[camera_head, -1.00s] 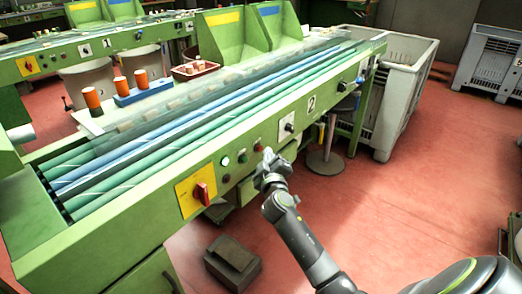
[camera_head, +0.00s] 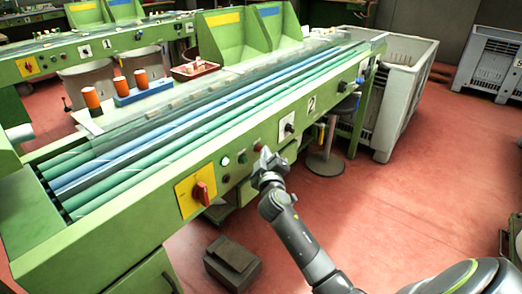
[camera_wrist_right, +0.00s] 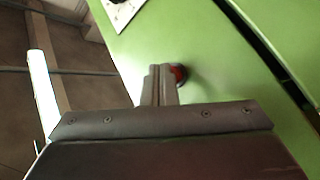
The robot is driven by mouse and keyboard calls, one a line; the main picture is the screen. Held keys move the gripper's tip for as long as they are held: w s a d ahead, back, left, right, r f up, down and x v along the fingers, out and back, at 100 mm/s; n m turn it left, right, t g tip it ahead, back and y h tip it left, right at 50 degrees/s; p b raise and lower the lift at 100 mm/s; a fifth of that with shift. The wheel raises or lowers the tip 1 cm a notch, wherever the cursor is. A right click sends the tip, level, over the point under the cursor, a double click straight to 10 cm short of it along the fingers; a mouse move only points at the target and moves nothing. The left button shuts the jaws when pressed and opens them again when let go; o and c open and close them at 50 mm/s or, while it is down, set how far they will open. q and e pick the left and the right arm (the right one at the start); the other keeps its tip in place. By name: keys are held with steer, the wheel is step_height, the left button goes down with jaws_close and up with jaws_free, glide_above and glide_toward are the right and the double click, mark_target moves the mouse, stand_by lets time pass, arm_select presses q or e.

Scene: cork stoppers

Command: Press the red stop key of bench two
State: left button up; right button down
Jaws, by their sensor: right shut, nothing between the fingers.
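Bench two (camera_head: 130,215) is a long green bench with a "2" plate (camera_head: 311,103) on its front. Its small round red key (camera_head: 258,146) sits on the sloping front panel, just beyond my right gripper's tip. My right gripper (camera_head: 265,154) is shut and empty, close in front of the panel. In the right wrist view the shut fingers (camera_wrist_right: 159,84) partly cover the red key (camera_wrist_right: 179,74), which shows at their right side. I cannot tell whether they touch it. My left gripper is not in view.
A stool (camera_head: 325,162) and grey crate (camera_head: 405,85) stand right. Red floor is open front right.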

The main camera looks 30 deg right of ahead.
steer(key=shift+w, duration=0.1)
stand_by(0.5)
steer(key=shift+s+d, duration=0.25)
steer(key=shift+s, duration=0.55)
steer(key=s, duration=0.1)
steer(key=s+d+p, duration=0.1)
steer(key=s, duration=0.1)
steer(key=s+d, duration=0.1)
steer(key=shift+s, duration=0.3)
stand_by(0.6)
